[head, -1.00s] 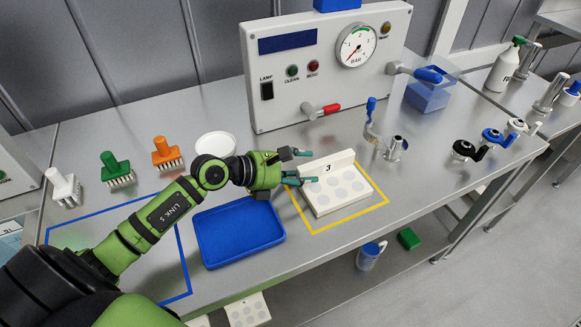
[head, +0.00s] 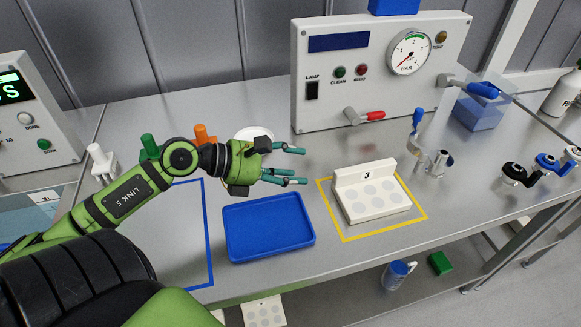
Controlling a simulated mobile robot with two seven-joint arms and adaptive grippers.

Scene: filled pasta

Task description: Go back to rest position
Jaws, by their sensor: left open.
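My left gripper (head: 292,166) is open and empty, above the table just behind the blue tray (head: 268,226). Its fingers point right, toward the white holder marked 3 (head: 374,200), and are apart from it. The holder stands inside the yellow outline (head: 345,238) and shows several round grey spots. My left arm comes in from the lower left and crosses over the blue outline (head: 209,250). My right gripper is not in view.
A control panel (head: 450,50) with a gauge and a red-handled valve (head: 372,116) stands behind. White (head: 102,162), green (head: 149,146) and orange (head: 203,135) brushes stand behind my arm, partly hidden. A white bowl (head: 256,133) is behind the gripper.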

